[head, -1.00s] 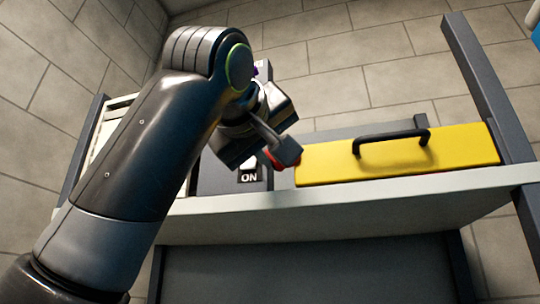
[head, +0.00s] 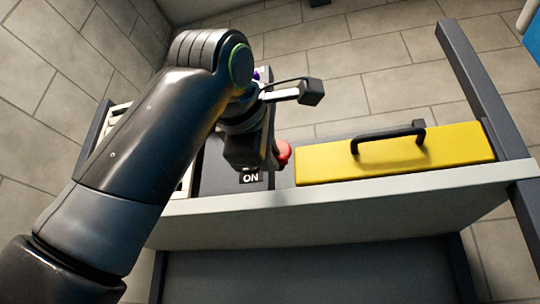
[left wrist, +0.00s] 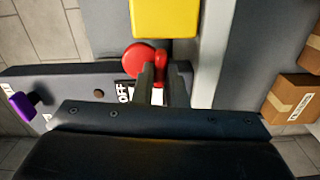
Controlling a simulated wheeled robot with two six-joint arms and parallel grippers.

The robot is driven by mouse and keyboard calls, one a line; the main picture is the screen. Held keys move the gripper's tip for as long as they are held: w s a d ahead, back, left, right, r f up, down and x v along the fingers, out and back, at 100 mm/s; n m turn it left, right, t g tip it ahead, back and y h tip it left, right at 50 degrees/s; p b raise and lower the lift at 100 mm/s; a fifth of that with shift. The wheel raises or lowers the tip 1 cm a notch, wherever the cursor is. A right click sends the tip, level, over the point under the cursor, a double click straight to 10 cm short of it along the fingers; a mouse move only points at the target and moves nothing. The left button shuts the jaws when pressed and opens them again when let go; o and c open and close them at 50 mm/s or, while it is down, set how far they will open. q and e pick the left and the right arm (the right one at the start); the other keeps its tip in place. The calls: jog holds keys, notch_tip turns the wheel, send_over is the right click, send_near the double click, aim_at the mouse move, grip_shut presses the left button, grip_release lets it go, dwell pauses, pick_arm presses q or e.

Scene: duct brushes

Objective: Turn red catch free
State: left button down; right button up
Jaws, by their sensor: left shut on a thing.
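The red catch (head: 284,152) is at the left end of the yellow cover, on the dark panel (head: 222,175). In the left wrist view the red catch (left wrist: 143,57) shows a round red head and a red part between and beside my fingertips. My left gripper (head: 268,160) is over the panel, its fingers mostly hidden behind its own body. In the left wrist view the left gripper (left wrist: 157,80) is shut on the red catch. An ON label shows in the head view, and a partly covered OFF label (left wrist: 124,92) in the wrist view. My right gripper is in neither view.
The yellow cover (head: 440,155) with a black handle (head: 388,138) lies right of the catch. A purple knob (left wrist: 24,104) stands on the panel. Cardboard boxes (left wrist: 292,100) lie lower down. A grey post (head: 480,85) bounds the right side.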

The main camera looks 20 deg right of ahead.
pick_arm(q)
jog(key=shift+n, duration=0.6)
jog(key=c, duration=1.5)
grip_release()
jog(key=shift+o, duration=0.2)
jog(key=b+v, duration=0.6)
jog(key=v, duration=1.1)
jog(key=shift+s+a+b, duration=0.2)
jog(key=shift+a+b, duration=0.05)
jog(key=shift+b, duration=0.15)
